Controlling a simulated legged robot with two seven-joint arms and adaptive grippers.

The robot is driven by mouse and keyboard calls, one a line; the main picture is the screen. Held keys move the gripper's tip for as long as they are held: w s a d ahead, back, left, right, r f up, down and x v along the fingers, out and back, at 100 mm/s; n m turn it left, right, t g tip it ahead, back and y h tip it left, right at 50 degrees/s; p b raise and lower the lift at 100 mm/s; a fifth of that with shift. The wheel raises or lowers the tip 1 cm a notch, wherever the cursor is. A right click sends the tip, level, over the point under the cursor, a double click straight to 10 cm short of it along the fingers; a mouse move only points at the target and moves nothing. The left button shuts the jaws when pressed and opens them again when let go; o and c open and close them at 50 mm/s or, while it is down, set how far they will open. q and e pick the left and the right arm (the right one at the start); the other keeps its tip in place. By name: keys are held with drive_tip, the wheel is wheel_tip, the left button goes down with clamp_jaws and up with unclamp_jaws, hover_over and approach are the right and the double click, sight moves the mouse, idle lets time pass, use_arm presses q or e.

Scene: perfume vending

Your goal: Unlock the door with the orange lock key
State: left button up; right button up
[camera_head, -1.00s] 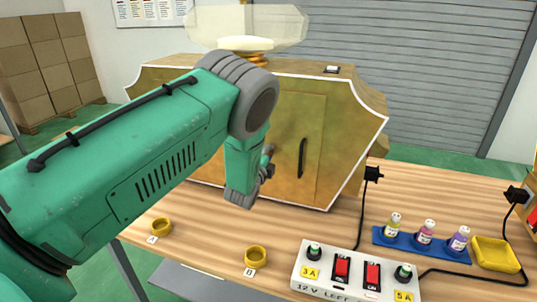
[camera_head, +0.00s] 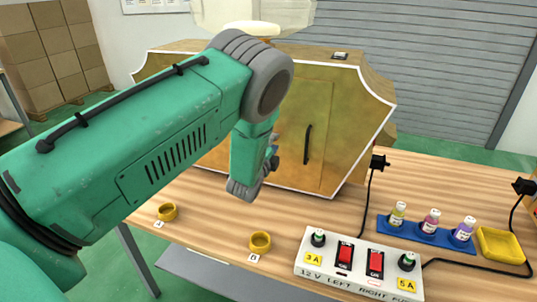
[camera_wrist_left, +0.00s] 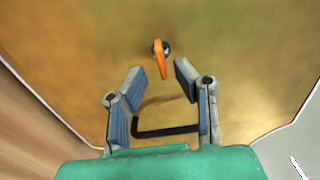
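The orange lock key (camera_wrist_left: 161,60) sits in a round dark lock on the front of the gold cabinet in the left wrist view. The cabinet door (camera_head: 330,110) is closed and has a black bar handle (camera_head: 307,145), which also shows in the left wrist view (camera_wrist_left: 165,131). My left gripper (camera_wrist_left: 159,74) is open and faces the door. Its fingertips stand left and right of the key's lower end, with gaps on both sides. In the head view my left gripper (camera_head: 273,160) is left of the handle; the key is hidden behind my arm. My right gripper is not in view.
A white power box (camera_head: 358,268) with red switches stands at the table's front. A blue rack (camera_head: 428,234) holds small bottles beside a yellow tray (camera_head: 500,244). Two yellow rings (camera_head: 260,242) lie near the front edge. Black cables cross the right side.

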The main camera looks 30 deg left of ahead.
use_arm(q)
drive_tip(key=v, duration=0.9)
drive_tip(key=shift+s+d, duration=0.2)
drive_tip(key=shift+d, duration=0.15)
drive_tip(key=shift+a+f, duration=0.1)
drive_tip(key=shift+a, duration=0.05)
